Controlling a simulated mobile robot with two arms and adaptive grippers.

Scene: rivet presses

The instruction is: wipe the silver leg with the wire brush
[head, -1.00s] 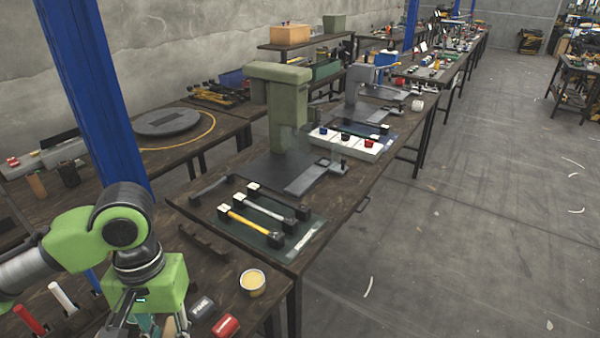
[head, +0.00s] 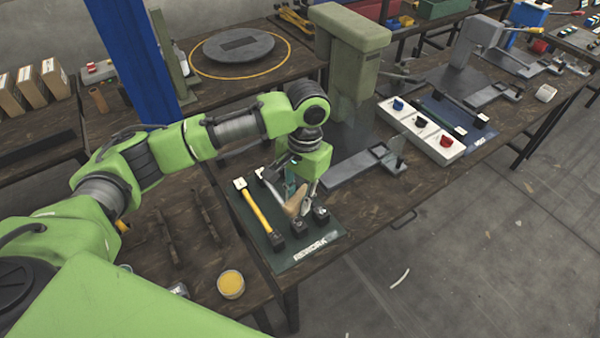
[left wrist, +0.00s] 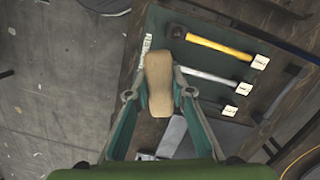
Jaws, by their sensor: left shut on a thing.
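My left gripper (head: 299,196) is over the green mat (head: 305,253), shut on the wooden part of the wire brush (head: 294,204). In the left wrist view the brush (left wrist: 158,82) shows as a pale wooden block between the two fingers (left wrist: 159,95). Its bristles are hidden. The silver leg (left wrist: 208,77) lies on the mat, with a white tag at one end, beside the brush. My right gripper is not in view.
A yellow-handled piece (head: 258,210) lies left of the silver leg and a dark one (left wrist: 210,105) on its other side. A green press (head: 348,60) stands behind. A cup of yellow stuff (head: 231,284) stands near the front. A white button box (head: 420,130) is to the right.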

